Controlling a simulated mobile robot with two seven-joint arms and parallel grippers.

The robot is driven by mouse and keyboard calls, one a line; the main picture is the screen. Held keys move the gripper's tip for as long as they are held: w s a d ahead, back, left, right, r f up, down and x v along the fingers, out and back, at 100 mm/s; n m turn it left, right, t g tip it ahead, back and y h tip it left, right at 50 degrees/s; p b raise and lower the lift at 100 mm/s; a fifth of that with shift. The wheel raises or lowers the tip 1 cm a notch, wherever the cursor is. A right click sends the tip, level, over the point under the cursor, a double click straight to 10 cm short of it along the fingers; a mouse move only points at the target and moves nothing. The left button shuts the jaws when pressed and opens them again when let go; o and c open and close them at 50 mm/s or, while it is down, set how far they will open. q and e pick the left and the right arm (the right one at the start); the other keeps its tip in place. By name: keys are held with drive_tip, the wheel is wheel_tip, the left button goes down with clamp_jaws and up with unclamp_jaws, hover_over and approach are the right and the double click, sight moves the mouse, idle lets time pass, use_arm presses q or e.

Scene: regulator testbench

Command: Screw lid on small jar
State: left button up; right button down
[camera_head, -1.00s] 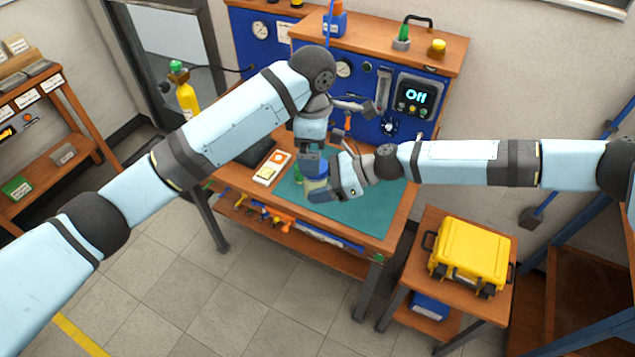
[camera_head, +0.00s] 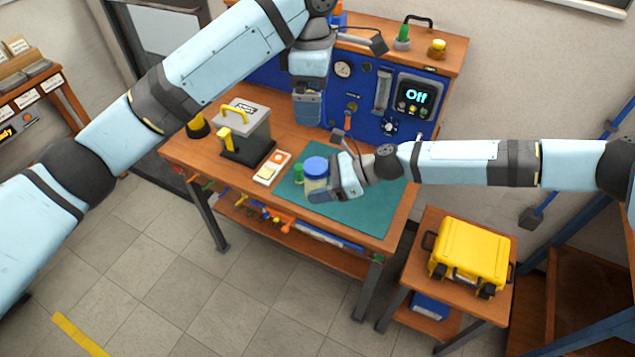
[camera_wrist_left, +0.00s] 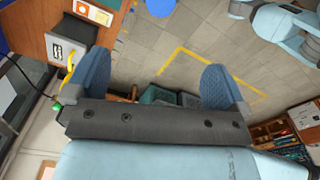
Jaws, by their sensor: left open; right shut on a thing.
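The small jar (camera_head: 315,184) is upright over the green mat, with pale contents. The blue lid (camera_head: 316,166) sits on top of the jar; how tightly it is screwed cannot be told. My right gripper (camera_head: 326,193) is shut on the jar from the right, partly hiding its side. My left gripper (camera_head: 308,118) is open and empty, raised behind and above the jar. Its two spread blue fingers show in the left wrist view (camera_wrist_left: 155,87), and a round blue shape, probably the lid (camera_wrist_left: 160,6), shows at the top edge there.
The green mat (camera_head: 365,210) has free room right of the jar. A small green item (camera_head: 298,172) stands close left of the jar. Left are a switch box (camera_head: 272,165) and a grey box with yellow handles (camera_head: 245,130). The blue instrument panel (camera_head: 365,120) stands behind.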

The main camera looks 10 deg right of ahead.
use_arm(q)
drive_tip(key=shift+f, duration=0.1)
drive_tip(key=w+a+f+m+t+h, duration=0.1)
drive_tip(key=w+a+f+h, duration=0.15)
drive_tip(key=f, duration=0.35)
drive_tip(key=w+a+f+m+t+h, duration=0.1)
drive_tip(key=w+f+m+h, duration=0.15)
drive_tip(key=f, duration=0.45)
drive_tip(key=s+a+f+m+t+h, duration=0.1)
drive_tip(key=s+a+f+t, duration=0.1)
drive_tip(key=f, duration=0.4)
drive_tip(key=s+a+f+m+t+h, duration=0.1)
drive_tip(key=a+f+m, duration=0.15)
drive_tip(key=f, duration=0.35)
drive_tip(key=s+a+f+m+t+y, duration=0.1)
drive_tip(key=s+a+f+m+t, duration=0.1)
drive_tip(key=s, duration=0.7)
drive_tip(key=s+a+f+m+t+y, duration=0.1)
drive_tip(key=s+a+f+m+t, duration=0.1)
drive_tip(key=s+a+f+m, duration=0.3)
drive_tip(key=s+a+f+m+t+y, duration=0.1)
drive_tip(key=s+a+f+m+t, duration=0.1)
drive_tip(key=s+a+f+m, duration=0.2)
drive_tip(key=s+a+f, duration=0.3)
drive_tip(key=s+a, duration=0.3)
drive_tip(key=s, duration=0.3)
drive_tip(key=shift+y, duration=0.4)
